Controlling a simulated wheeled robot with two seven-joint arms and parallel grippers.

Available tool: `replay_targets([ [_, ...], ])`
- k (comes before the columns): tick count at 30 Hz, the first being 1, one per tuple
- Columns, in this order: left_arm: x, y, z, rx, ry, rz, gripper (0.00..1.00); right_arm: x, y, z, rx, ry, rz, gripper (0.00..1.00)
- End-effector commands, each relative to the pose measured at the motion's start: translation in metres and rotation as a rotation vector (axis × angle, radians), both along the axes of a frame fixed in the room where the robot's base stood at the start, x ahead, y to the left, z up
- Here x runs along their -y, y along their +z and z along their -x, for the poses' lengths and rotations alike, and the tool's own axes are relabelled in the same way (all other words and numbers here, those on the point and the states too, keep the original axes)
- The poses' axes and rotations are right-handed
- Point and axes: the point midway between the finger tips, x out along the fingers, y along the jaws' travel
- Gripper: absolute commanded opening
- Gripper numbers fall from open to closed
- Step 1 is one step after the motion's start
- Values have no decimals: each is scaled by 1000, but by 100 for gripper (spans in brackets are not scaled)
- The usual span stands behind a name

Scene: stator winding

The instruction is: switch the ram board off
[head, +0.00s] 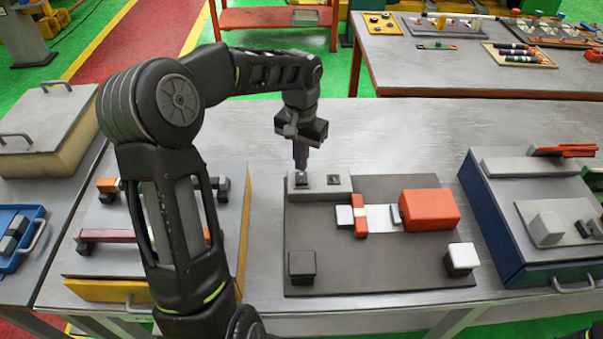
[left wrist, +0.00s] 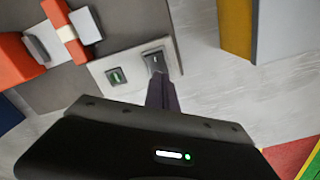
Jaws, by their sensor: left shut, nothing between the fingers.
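The ram board (head: 370,264) is a dark plate on the middle of the metal table. A light grey switch box (head: 333,187) sits at its back left corner, with a dark rocker switch (head: 302,180) on the left and a green-marked switch (head: 333,180) on the right. My left gripper (head: 301,166) is shut and points down just above the dark switch. In the left wrist view its fingertips (left wrist: 160,78) overlap the lower edge of the dark switch (left wrist: 155,61); whether they touch it I cannot tell. The green-marked switch (left wrist: 116,76) is clear beside it. My right gripper is not in view.
An orange block (head: 430,210), a white slide with an orange piece, a black block (head: 302,265) and a white-topped block (head: 461,259) stand on the board. A blue-sided case (head: 490,215) stands at the right. Bare table lies behind the board.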

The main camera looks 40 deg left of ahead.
Motion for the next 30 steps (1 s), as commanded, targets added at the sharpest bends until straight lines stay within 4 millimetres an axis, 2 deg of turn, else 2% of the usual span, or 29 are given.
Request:
replay_targets([
  [1, 0, 9, 0, 1, -1, 0, 0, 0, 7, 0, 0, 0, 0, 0],
  [15, 0, 47, 0, 1, 0, 0, 0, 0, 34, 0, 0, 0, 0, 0],
  [30, 0, 49, -1, 2, 0, 0, 0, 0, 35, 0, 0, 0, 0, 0],
])
